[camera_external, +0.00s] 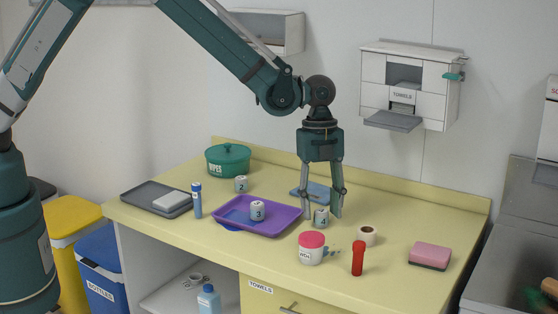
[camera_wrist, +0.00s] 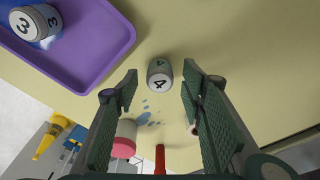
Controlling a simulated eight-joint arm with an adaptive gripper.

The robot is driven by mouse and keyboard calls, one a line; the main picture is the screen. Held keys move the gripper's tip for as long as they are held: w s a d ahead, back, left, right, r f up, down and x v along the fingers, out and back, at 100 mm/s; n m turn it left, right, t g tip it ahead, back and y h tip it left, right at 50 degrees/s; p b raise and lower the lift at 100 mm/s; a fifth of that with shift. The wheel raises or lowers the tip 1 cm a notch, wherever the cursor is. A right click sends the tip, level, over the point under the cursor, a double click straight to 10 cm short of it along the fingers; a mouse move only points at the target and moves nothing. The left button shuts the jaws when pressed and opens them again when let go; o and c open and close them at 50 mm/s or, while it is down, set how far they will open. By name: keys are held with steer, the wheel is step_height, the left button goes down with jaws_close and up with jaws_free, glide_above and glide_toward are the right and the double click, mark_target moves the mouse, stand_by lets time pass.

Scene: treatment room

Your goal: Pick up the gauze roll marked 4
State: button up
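The gauze roll marked 4 (camera_external: 321,217) stands on the yellow counter, just right of the purple tray. In the wrist view the gauze roll marked 4 (camera_wrist: 159,74) lies ahead of and between the fingertips. My gripper (camera_external: 322,213) is open and points down with its fingers around the roll's position; in the wrist view my gripper (camera_wrist: 158,82) has a wide gap and holds nothing. I cannot tell exactly how far the fingertips are above the counter.
The purple tray (camera_external: 285,226) holds a gauze roll marked 3 (camera_external: 257,210). A roll marked 2 (camera_external: 241,184) stands behind it. A pink-lidded jar (camera_external: 311,249), a red tube (camera_external: 358,258) and a tape roll (camera_external: 367,236) stand in front.

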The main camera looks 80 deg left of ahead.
steer(key=shift+d+f, duration=0.15)
steer(key=shift+f, duration=0.75)
steer(key=c, duration=0.8)
